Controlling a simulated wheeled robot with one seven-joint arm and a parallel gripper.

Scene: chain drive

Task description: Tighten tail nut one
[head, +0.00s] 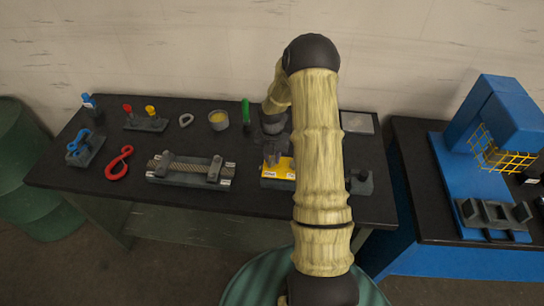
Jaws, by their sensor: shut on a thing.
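My gripper (271,155) points down just above or at a yellow block (270,183) with white labels, on the dark bench right of centre. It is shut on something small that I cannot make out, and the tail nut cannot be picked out. My arm hides the right part of the block. Left of it, a grey fixture (165,180) holds a rope-like or chain-like length between two dark blocks (215,169).
On the bench (240,208) are a red hook (119,165), a blue-topped block (84,147), a red-and-yellow tool rack (146,124), a metal ring (186,120), a yellow-filled cup (219,120) and a green-handled tool (246,110). A blue machine (490,125) stands right.

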